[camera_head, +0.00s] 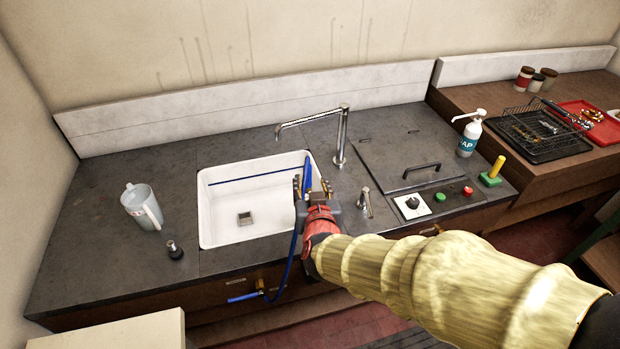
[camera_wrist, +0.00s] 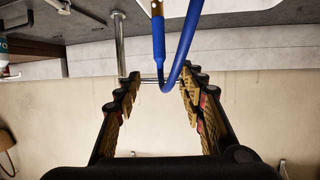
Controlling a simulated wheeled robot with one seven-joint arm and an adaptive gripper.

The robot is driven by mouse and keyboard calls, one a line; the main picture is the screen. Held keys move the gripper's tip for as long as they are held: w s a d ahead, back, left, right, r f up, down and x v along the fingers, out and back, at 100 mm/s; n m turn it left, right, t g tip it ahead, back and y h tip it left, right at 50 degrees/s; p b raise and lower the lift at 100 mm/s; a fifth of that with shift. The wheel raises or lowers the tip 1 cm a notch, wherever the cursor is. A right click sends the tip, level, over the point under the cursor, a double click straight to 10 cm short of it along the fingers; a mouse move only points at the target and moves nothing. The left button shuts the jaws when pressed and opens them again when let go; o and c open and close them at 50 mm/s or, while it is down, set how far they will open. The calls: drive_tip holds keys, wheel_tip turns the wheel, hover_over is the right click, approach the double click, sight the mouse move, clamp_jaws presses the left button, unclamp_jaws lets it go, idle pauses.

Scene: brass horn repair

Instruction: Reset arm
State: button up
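My gripper (camera_head: 311,186) is above the right edge of the white sink (camera_head: 222,233) in the head view. In the wrist view my gripper (camera_wrist: 162,78) has its two fingers spread, with a wide gap between the tips. A blue hose (camera_wrist: 188,45) with a thick blue sleeve (camera_wrist: 158,38) loops down beyond or between the fingertips. Neither finger visibly closes on it. In the head view the blue hose (camera_head: 290,255) runs from beside my gripper down over the counter's front edge. My wrist hides part of the hose and the sink's right rim.
A tall faucet (camera_head: 342,138) and a short tap (camera_head: 365,202) stand right of the sink. A clear jug (camera_head: 140,205) stands on the left counter. A hatch lid (camera_head: 405,158), soap bottle (camera_head: 469,137) and wire rack (camera_head: 535,128) are on the right. The left counter is mostly free.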

drive_tip(key=shift+s+r, duration=0.15)
drive_tip(key=shift+s, duration=0.4)
